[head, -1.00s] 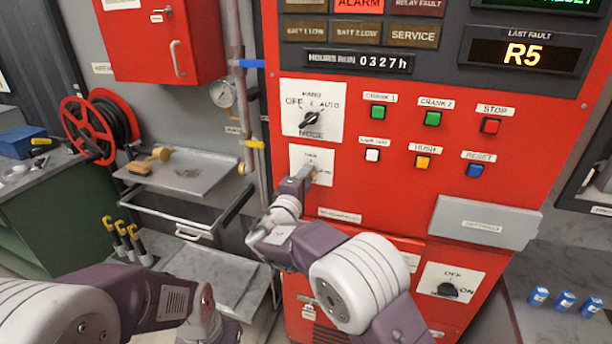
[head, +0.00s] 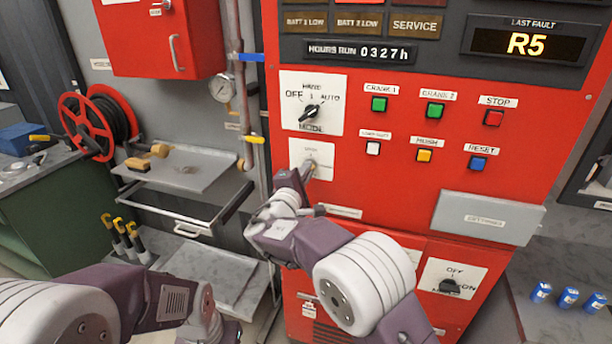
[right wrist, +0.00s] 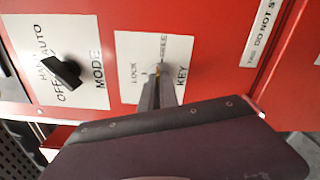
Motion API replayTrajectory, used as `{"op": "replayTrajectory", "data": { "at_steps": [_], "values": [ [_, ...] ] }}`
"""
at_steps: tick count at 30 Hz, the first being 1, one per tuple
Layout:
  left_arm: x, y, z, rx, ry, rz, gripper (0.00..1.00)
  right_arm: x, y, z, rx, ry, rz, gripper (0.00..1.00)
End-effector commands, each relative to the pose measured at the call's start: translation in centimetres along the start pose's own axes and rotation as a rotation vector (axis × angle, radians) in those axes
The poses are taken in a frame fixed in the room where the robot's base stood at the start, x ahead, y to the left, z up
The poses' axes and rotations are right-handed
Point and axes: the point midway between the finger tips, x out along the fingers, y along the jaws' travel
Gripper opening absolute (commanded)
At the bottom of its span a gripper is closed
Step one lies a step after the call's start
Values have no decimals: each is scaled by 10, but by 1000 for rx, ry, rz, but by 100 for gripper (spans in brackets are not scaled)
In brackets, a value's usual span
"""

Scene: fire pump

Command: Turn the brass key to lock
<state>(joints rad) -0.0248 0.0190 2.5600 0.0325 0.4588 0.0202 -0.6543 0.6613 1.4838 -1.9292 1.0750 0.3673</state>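The key switch plate (head: 325,157) is a white panel on the red cabinet, below the MODE selector. In the right wrist view the plate (right wrist: 130,62) reads LOCK, FREE and KEY. A bit of the brass key (right wrist: 158,70) shows at its middle, at the fingertips. My right gripper (right wrist: 157,88) reaches the plate with its narrow fingers close together on the key, hiding most of it. In the head view the right gripper (head: 306,170) is partly hidden by its own wrist. My left arm is at the lower left, its fingers out of view.
The MODE knob (head: 310,112) sits just above the plate. Push buttons such as the white one (head: 373,148) are to the right. A grey box (head: 485,220) juts from the cabinet. A vertical pipe (head: 243,100) and a metal shelf (head: 190,165) stand to the left.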

Motion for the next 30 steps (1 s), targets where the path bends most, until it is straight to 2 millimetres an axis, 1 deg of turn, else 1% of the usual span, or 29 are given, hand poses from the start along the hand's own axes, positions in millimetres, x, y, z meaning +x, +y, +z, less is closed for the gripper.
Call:
{"op": "replayTrajectory", "data": {
  "at_steps": [1,3,13,20,30],
  "values": [
    [4,0,0,0,0,0,36,0,-3,-1,-41,0,-1,0],
    [6,0,1,0,0,0,36,0,-2,-1,-108,0,-1,0],
    [9,0,1,0,0,0,36,0,-1,0,-423,1,-2,0],
    [5,0,0,0,0,0,36,0,0,0,-642,1,-2,0],
    [-7,0,-1,0,0,0,36,0,1,1,-953,1,-3,0]
  ]
}}
